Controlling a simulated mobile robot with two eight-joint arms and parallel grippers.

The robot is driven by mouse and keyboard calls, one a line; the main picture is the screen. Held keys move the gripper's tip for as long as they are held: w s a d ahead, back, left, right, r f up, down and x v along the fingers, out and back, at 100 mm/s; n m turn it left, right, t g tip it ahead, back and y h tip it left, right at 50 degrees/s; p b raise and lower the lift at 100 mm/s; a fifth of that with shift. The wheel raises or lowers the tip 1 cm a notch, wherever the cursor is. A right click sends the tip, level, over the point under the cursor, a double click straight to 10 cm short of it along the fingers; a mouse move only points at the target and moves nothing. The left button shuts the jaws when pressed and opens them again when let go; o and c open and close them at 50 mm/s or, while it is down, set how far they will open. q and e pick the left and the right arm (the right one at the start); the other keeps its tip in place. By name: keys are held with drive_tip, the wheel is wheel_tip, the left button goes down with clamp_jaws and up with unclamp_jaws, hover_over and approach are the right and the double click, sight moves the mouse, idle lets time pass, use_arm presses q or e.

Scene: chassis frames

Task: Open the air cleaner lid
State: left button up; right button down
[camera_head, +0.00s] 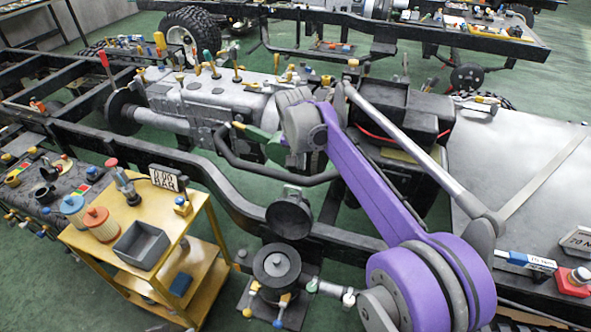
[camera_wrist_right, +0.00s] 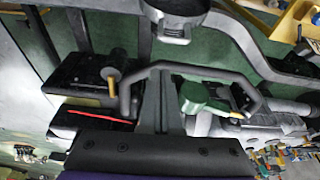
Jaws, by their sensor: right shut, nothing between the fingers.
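The air cleaner (camera_head: 277,268) is a dark round canister on a flat base at the lower middle of the head view. A dark round lid with a latch tab (camera_head: 289,215) stands tilted up behind it, apart from the canister's open-looking top. The lid's lower part and latch also show at the top of the wrist view (camera_wrist_right: 174,18). My right gripper (camera_head: 304,168) is at the end of the purple arm, above and behind the lid, clear of it. In the wrist view its grey fingers (camera_wrist_right: 162,78) are together and empty, near a black hose. My left gripper is out of view.
A black bent hose (camera_head: 270,172) runs close by my right gripper, beside a green part (camera_head: 259,143). The grey engine (camera_head: 210,98) lies behind. A yellow cart (camera_head: 150,235) with filters and a grey bin stands left of the air cleaner.

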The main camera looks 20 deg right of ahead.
sight(290, 187)
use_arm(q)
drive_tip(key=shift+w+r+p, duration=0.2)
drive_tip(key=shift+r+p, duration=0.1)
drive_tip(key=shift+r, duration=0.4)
use_arm(e)
drive_tip(key=a+x, duration=0.1)
drive_tip(key=x, duration=0.7)
drive_tip(key=shift+a+f+m, duration=0.3)
drive_tip(key=shift+a+f, duration=0.1)
drive_tip(key=shift+a, duration=0.1)
drive_tip(key=shift+w, duration=0.1)
drive_tip(key=shift+s+a, duration=0.3)
drive_tip(key=shift+s, duration=0.05)
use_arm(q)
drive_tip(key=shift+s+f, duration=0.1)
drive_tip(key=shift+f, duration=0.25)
use_arm(e)
drive_tip(key=s+a, duration=0.1)
drive_tip(key=s+a+r, duration=0.1)
drive_tip(key=s, duration=0.1)
drive_tip(key=shift+r+t+h, duration=0.1)
drive_tip(key=shift+t+h, duration=0.2)
drive_tip(key=shift+h, duration=0.1)
